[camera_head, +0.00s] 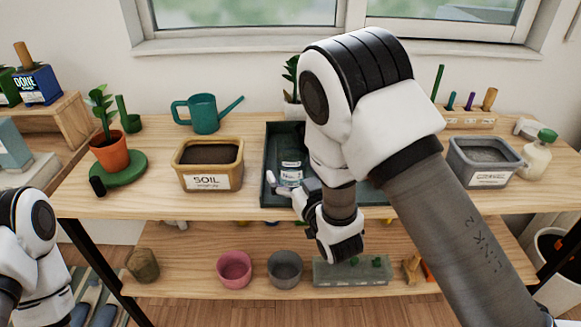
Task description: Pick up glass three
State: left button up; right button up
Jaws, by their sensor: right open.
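A small clear glass jar with a white label (291,168) stands in the dark green tray (268,186) in the middle of the bench. The label's lettering is too small to read surely, so I cannot tell whether it is glass three. My right gripper (292,190) is open at the tray's front edge, just in front of the jar. Its pale fingers come close to the jar's base; I cannot tell whether they touch it. My right arm hides much of the tray's right part. My left arm shows at the lower left edge, its gripper out of view.
A soil bin (208,179) stands left of the tray, a grey bin (486,178) right. A teal watering can (204,113) and a potted plant (109,152) stand at the left. The lower shelf holds a pink pot (234,269) and a grey pot (285,269).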

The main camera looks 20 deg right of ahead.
jog(key=shift+w+f, duration=0.25)
jog(key=shift+w, duration=0.65)
jog(key=shift+s+r, duration=0.1)
jog(key=shift+s, duration=0.15)
jog(key=shift+c, duration=1.3)
jog(key=c, duration=1.2)
jog(key=shift+r, duration=0.1)
